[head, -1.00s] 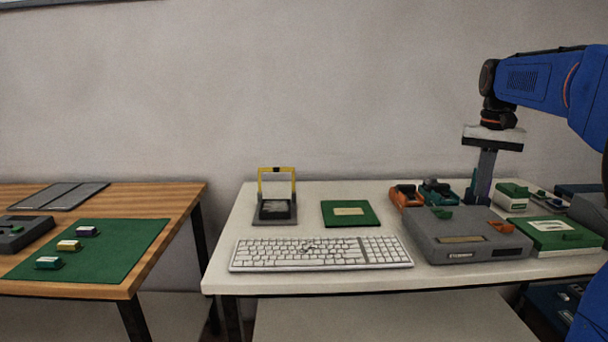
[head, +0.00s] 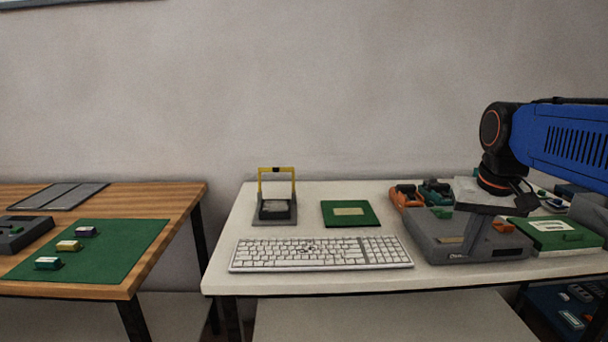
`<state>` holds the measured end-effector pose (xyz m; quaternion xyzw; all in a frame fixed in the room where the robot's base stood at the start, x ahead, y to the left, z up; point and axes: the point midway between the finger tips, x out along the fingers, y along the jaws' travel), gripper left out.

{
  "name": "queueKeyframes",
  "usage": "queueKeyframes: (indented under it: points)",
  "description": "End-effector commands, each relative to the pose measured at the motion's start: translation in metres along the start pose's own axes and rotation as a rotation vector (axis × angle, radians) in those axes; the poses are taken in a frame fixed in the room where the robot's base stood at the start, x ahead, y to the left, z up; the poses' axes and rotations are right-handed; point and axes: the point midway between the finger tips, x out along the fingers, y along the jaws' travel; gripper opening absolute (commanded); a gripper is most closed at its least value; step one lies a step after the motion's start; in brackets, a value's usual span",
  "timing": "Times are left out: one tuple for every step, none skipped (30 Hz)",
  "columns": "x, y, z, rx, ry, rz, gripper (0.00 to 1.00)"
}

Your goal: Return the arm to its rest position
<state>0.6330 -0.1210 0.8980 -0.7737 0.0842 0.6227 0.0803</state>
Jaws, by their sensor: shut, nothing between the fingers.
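My gripper (head: 474,258) hangs from my blue arm at the right of the head view, fingers pointing down. It is shut and holds nothing. It shows in front of the grey box (head: 431,240) on the white table and hides part of that box's top and front. I cannot tell whether the fingertips touch the box.
The white table (head: 225,268) bears a keyboard (head: 310,253), a green pad (head: 349,213), a yellow-framed stand (head: 275,215), orange (head: 406,197) and teal (head: 436,191) items, and a green case (head: 555,236). A wooden table (head: 180,212) with a green mat (head: 120,245) stands left.

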Motion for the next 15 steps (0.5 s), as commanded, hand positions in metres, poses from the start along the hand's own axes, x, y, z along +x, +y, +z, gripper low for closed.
queueKeyframes:
  points:
    - [0.005,-0.003,0.018,-0.021,0.017,-0.004,0.00]
    - [0.009,-0.004,0.027,-0.032,0.027,-0.007,0.00]
    - [0.014,-0.006,0.038,-0.048,0.039,-0.010,0.00]
    - [0.018,-0.007,0.047,-0.058,0.048,-0.013,0.00]
    - [0.022,-0.009,0.056,-0.069,0.058,-0.015,0.00]
    - [0.028,-0.010,0.068,-0.084,0.071,-0.018,0.00]
    - [0.033,-0.011,0.076,-0.096,0.080,-0.021,0.00]
    - [0.037,-0.011,0.085,-0.108,0.090,-0.024,0.00]
    - [0.044,-0.012,0.097,-0.122,0.103,-0.027,0.00]
    - [0.049,-0.013,0.105,-0.133,0.112,-0.029,0.00]
    - [0.054,-0.013,0.114,-0.144,0.122,-0.032,0.00]
    - [0.061,-0.014,0.124,-0.158,0.134,-0.035,0.00]
    - [0.066,-0.014,0.131,-0.168,0.142,-0.038,0.00]
    - [0.071,-0.014,0.139,-0.177,0.150,-0.040,0.00]
    - [0.077,-0.015,0.147,-0.189,0.160,-0.043,0.00]
